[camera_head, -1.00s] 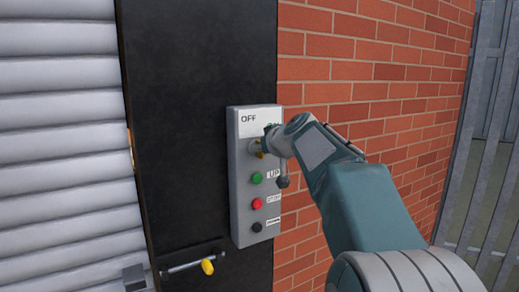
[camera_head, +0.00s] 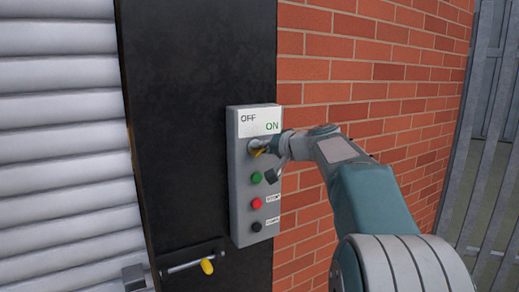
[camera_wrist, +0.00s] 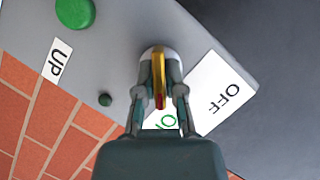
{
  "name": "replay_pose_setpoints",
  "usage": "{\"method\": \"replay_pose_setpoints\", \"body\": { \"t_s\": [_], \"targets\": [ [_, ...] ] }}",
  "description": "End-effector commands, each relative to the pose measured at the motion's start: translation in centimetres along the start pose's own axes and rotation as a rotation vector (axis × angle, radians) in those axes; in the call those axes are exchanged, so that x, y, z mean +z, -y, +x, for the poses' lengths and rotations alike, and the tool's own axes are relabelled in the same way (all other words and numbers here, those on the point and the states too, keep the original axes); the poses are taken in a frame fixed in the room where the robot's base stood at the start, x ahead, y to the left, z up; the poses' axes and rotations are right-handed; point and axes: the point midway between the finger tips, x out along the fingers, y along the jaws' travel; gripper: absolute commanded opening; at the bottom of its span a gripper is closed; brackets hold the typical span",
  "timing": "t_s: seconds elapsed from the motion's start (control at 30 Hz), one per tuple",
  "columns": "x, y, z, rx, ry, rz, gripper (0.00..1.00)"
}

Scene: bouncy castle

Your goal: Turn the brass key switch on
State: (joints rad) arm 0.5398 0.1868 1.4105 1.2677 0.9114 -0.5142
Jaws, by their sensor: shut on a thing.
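The brass key (camera_head: 257,153) sits in a round silver lock near the top of a grey control box (camera_head: 243,205), below a white OFF/ON label (camera_head: 260,121). My gripper (camera_head: 264,147) is at the key, coming from the right. In the wrist view the key (camera_wrist: 159,68) is a narrow brass bar with a reddish end, standing between the two fingertips of my gripper (camera_wrist: 160,95), which are shut on it. The OFF word (camera_wrist: 224,98) is clear there; the green ON is partly hidden by a finger. In the head view the fingers partly cover the key.
Below the key are a green button (camera_head: 256,178), a red button (camera_head: 256,203) and a black button (camera_head: 256,227). A yellow-handled latch (camera_head: 207,266) is at lower left on the black post. A brick wall (camera_head: 350,70) is on the right, a ribbed shutter (camera_head: 60,130) on the left.

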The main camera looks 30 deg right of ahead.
Motion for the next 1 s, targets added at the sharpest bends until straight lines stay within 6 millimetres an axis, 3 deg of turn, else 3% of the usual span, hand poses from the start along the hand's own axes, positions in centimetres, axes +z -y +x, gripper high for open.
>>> {"method": "replay_pose_setpoints", "body": {
  "t_s": [0.5, 1.0],
  "targets": [
    [0.09, -0.55, 0.06, -0.177, -0.001, 0.440, 0.00],
    [0.22, -0.72, 0.14, -0.267, -0.001, 0.663, 0.00]
  ]
}}
